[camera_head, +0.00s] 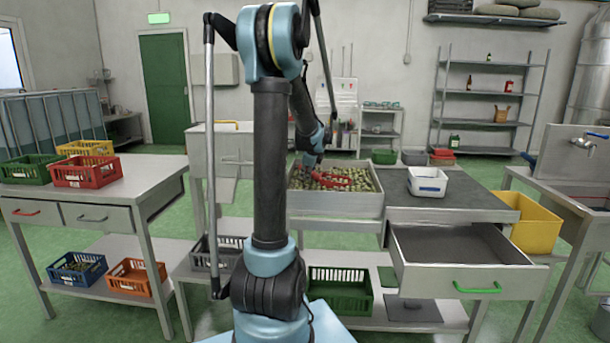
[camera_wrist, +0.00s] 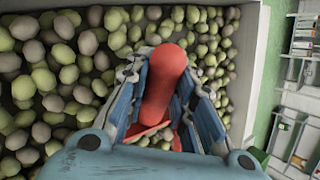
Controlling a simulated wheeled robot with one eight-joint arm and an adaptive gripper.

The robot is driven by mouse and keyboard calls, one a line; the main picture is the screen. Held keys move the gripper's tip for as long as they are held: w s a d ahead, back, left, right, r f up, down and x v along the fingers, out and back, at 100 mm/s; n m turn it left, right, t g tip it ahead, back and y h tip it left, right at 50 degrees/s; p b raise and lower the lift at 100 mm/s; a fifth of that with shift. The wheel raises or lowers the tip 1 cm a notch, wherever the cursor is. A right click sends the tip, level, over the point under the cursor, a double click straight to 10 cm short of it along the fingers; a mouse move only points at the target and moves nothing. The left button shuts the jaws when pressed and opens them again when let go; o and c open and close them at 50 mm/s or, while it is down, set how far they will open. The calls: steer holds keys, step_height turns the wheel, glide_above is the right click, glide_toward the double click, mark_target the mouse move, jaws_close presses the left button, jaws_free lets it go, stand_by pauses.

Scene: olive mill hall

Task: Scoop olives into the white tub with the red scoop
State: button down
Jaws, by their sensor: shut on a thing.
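The red scoop (camera_head: 335,180) is at the olive bin in the head view. In the wrist view its rounded red handle (camera_wrist: 165,85) lies between the two fingers of my gripper (camera_wrist: 165,95), which is shut on it. Green and brown olives (camera_wrist: 60,75) fill the grey bin (camera_head: 335,204) around and below the scoop. Much of the scoop's bowl is hidden in the wrist view, and I cannot tell whether it holds olives. The white tub (camera_head: 427,184) stands upright on the counter to the right of the bin.
The dark counter top (camera_head: 465,203) around the tub is mostly clear. An open drawer (camera_head: 463,272) with a green handle juts out below it. A yellow bin (camera_head: 534,222) is at the right. Red (camera_head: 85,173) and green crates stand on the left table.

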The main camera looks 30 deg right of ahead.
steer(key=shift+s+d, duration=0.55)
steer(key=shift+d, duration=0.3)
steer(key=shift+s+d, duration=0.6)
steer(key=shift+d, duration=0.25)
steer(key=shift+s+d, duration=0.55)
steer(key=shift+d, duration=0.3)
steer(key=shift+r, duration=1.9)
step_height(320, 180, up, 9)
steer(key=w+a, duration=0.1)
steer(key=shift+a, duration=0.35)
stand_by(0.6)
stand_by(0.4)
stand_by(0.7)
